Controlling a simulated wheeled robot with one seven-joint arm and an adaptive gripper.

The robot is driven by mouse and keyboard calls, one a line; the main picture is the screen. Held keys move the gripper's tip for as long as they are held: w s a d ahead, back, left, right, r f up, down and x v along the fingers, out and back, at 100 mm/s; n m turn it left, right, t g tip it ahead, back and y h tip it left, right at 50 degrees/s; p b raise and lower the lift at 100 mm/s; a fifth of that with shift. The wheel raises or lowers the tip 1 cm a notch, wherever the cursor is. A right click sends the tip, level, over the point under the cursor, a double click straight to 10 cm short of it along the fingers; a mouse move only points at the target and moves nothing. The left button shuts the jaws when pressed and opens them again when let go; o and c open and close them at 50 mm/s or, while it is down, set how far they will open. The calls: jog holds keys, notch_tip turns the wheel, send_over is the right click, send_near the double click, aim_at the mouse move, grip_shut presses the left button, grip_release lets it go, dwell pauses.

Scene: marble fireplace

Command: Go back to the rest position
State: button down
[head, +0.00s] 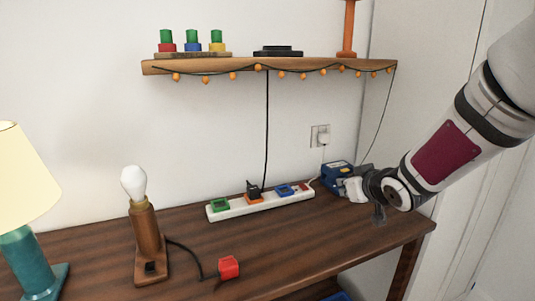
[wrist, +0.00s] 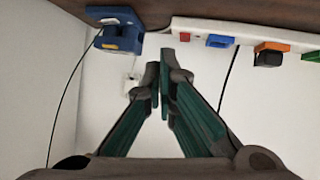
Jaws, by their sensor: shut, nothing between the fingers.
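My gripper (head: 379,214) is at the right end of the wooden table in the head view, with my arm reaching in from the upper right. In the wrist view my gripper (wrist: 160,88) shows its two dark fingers with green inner faces. Their tips are together and hold nothing. A blue device (head: 336,174) stands on the table just left of my gripper, partly hidden by my arm's end in the head view. The blue device also shows at the top left of the wrist view (wrist: 119,35), apart from the fingertips.
A white power strip (head: 238,209) with coloured plugs lies left of the blue device. A bulb lamp (head: 146,235), a red block (head: 229,267) and a teal lamp (head: 27,262) are farther left. A shelf (head: 215,66) with string lights hangs above. The table's right front is clear.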

jog(key=s+d+r+m+g+h, duration=0.1)
jog(key=s+g+h, duration=0.15)
jog(key=s, duration=0.75)
jog(key=s+d+r+m+g+h, duration=0.1)
jog(key=s+r+m+g, duration=0.15)
jog(key=s, duration=0.75)
jog(key=s+a+f+g+y, duration=0.1)
jog(key=s+a+g, duration=0.2)
jog(key=s, duration=0.9)
jog(key=s+a+f+g+y, duration=0.1)
jog(key=s+a+g, duration=0.2)
jog(key=s, duration=0.9)
notch_tip(320, 180, up, 22)
jog(key=t+p, duration=0.3)
jog(key=p, duration=1.7)
jog(key=shift+a+r, duration=0.15)
